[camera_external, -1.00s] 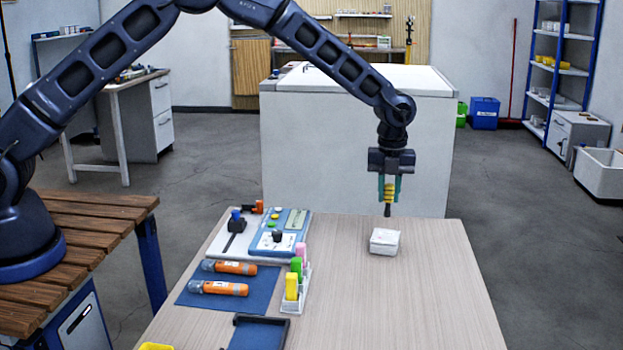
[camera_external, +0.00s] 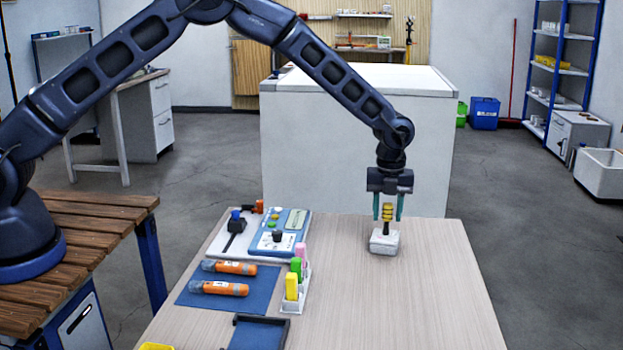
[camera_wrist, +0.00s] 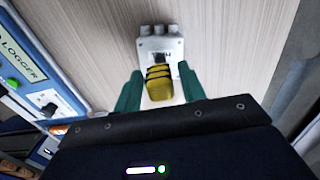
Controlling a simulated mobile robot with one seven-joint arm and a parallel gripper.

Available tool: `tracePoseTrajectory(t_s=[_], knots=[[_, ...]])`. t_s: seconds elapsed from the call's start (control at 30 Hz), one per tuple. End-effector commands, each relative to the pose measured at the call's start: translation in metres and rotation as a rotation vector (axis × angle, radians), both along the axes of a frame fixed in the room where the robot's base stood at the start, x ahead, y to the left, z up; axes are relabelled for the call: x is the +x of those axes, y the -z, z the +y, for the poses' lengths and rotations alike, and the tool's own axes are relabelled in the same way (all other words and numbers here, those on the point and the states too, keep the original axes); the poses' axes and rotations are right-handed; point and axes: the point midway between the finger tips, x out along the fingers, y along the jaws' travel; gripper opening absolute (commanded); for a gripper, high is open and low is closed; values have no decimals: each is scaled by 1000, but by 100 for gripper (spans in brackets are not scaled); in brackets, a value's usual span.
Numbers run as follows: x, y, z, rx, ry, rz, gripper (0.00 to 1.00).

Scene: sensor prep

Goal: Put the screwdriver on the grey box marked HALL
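The screwdriver (camera_external: 387,212), with a yellow and black banded handle, stands upright, shaft down, on the small light grey box (camera_external: 384,244) on the table. Gaps show between the fingers and the handle in both views. In the wrist view the gripper (camera_wrist: 160,92) straddles the handle.
A rack with pink, green and yellow pieces (camera_external: 291,287) stands left of the box. Further left are a blue logger panel (camera_external: 280,232) and a blue mat (camera_external: 235,303) with two orange tubes. The table right of the box is bare.

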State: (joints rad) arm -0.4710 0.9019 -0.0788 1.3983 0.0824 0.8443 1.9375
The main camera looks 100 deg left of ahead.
Motion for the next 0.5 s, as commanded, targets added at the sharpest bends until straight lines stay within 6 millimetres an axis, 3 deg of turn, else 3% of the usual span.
tracePoseTrajectory(t_s=[0.33, 0.5], knots=[[0, -2, 0, 1, 0, -1, 45], [0, -19, 0, 0, 0, -2, 45]])
